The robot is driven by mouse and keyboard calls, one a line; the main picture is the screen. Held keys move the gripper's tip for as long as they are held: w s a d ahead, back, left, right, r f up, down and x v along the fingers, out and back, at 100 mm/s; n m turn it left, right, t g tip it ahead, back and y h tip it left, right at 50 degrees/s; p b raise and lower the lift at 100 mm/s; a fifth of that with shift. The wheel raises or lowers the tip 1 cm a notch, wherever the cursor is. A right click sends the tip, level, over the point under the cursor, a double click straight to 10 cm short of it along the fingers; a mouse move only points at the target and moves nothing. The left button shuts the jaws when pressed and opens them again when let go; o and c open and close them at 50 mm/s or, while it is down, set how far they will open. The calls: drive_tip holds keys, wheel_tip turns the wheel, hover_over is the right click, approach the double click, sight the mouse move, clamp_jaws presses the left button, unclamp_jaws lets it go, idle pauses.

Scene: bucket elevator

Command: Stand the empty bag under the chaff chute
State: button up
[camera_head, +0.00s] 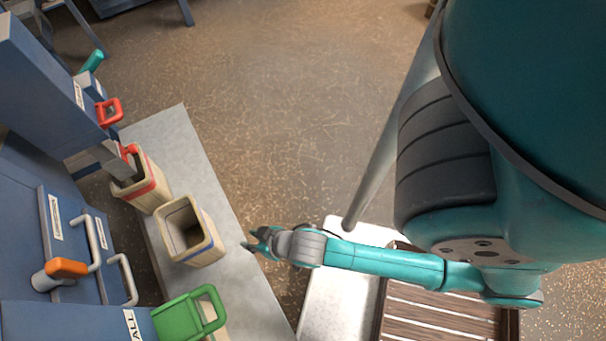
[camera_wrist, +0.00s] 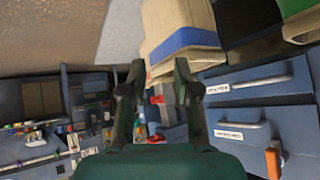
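An open-topped beige bag with a blue band (camera_head: 190,232) stands upright on the grey shelf, and its inside looks empty. It also shows at the top of the wrist view (camera_wrist: 182,36). My gripper (camera_head: 252,243) is just right of this bag, apart from it. In the wrist view my gripper's fingers (camera_wrist: 158,95) are spread with nothing between them. A second bag with a red band (camera_head: 150,190) stands behind it, under a grey chute (camera_head: 116,158) with a red handle. I cannot read which chute is the chaff one.
The grey shelf (camera_head: 215,185) runs along the blue machine. A green handle (camera_head: 190,318) is at the near end, with part of another beige bag below it. An orange-tipped lever (camera_head: 66,268) juts from the machine. Open floor (camera_head: 300,110) lies to the right.

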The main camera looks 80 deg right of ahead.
drive_tip(key=s+r+n+t, duration=0.2)
drive_tip(key=s+r+t, duration=0.1)
drive_tip(key=s+r, duration=0.6)
drive_tip(key=shift+s+a+y, duration=0.35)
drive_tip(key=shift+s+y, duration=0.05)
drive_tip(key=shift+s, duration=0.2)
drive_tip(key=shift+o, duration=0.3)
drive_tip(key=s+r+n+t, duration=0.1)
drive_tip(key=s+r+t, duration=0.2)
drive_tip(key=r, duration=0.7)
drive_tip(key=shift+s, duration=1.2)
